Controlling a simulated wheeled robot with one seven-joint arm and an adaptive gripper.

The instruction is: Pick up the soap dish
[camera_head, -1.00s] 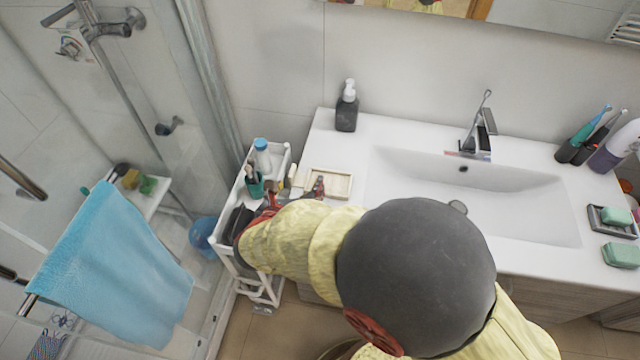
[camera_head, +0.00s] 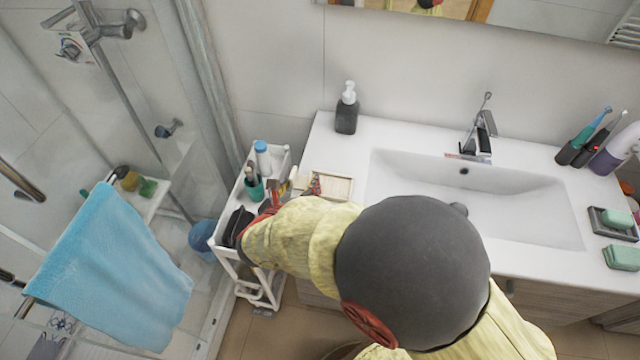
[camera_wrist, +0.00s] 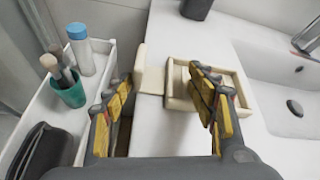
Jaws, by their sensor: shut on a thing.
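The soap dish is a cream rectangular tray (camera_head: 342,182) with raised rims, on the white counter left of the sink. It also shows in the wrist view (camera_wrist: 243,89). My gripper (camera_wrist: 165,88) reaches over the counter's left edge. Its right finger overlaps the dish's left part. Its left finger is beside a cream block (camera_wrist: 152,76) next to the dish. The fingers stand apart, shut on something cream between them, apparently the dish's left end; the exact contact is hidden. My arm covers much of the gripper in the head view.
A white cart (camera_head: 282,160) stands against the counter's left side, holding a teal cup (camera_wrist: 68,90) with brushes, a blue-capped bottle (camera_wrist: 80,50) and a dark pouch (camera_wrist: 40,150). A dark soap pump (camera_head: 346,112) stands behind the dish. The sink (camera_head: 470,205) is to the right.

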